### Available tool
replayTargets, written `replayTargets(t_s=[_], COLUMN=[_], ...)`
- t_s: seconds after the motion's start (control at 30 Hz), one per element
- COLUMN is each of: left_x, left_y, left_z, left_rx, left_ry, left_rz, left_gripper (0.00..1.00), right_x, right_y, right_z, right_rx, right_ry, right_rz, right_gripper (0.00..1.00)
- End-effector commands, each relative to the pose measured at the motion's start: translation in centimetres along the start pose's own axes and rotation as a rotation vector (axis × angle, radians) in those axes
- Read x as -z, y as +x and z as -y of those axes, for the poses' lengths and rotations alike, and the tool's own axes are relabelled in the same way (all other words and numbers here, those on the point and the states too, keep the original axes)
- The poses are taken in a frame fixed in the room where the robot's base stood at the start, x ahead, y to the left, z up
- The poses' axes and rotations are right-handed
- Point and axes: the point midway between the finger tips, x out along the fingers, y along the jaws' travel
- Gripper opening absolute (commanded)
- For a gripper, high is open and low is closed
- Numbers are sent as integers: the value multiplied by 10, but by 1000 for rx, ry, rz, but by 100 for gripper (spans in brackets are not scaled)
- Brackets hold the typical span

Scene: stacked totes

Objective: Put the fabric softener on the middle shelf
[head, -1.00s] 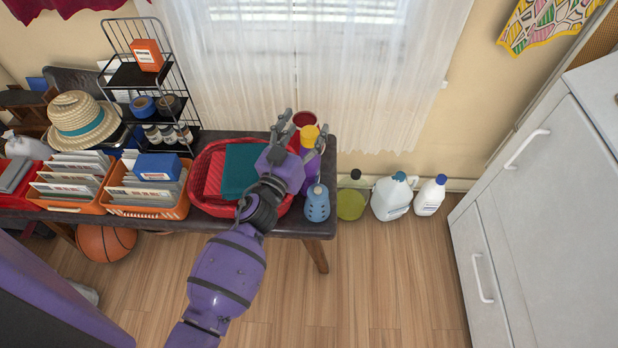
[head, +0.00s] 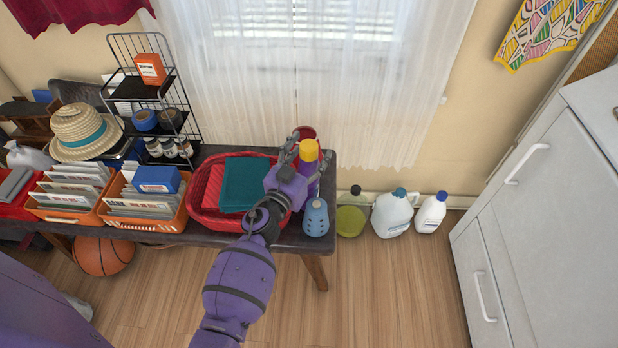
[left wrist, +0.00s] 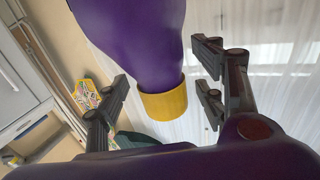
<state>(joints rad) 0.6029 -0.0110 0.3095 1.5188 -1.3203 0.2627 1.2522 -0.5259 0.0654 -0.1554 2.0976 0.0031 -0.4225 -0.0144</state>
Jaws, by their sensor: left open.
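A purple bottle with a yellow cap (head: 308,152), which looks like the fabric softener, stands upright near the right end of the dark table. My left gripper (head: 305,157) is open at the bottle, with a finger to either side. In the left wrist view the purple body (left wrist: 135,40) and yellow cap (left wrist: 163,101) show between the spread fingers (left wrist: 165,80); I cannot tell whether either finger touches it. The black wire rack (head: 152,82) stands at the table's back left. Its middle shelf (head: 160,128) holds blue and dark tape rolls. My right gripper is out of view.
A red basket (head: 222,222) with folded cloths sits left of the bottle. A blue bottle (head: 316,218) stands in front of it and a dark red container (head: 305,132) behind. Orange file baskets (head: 145,208) stand before the rack. An orange box (head: 150,69) is on the top shelf.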

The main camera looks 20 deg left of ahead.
Motion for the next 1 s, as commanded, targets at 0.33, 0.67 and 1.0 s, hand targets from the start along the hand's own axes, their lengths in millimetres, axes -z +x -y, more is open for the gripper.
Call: replayTargets(t_s=[0.33,0.67,1.0], left_x=[0,0,2], left_y=[0,0,1], left_z=[0,0,-2], left_rx=[0,-1,-3], left_ry=[0,-2,-5], left_rz=[0,0,-5], left_gripper=[39,0,0], right_x=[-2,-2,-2], right_y=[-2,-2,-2], right_z=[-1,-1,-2], right_rx=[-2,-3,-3], right_ry=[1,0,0], right_rz=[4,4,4], right_gripper=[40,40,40])
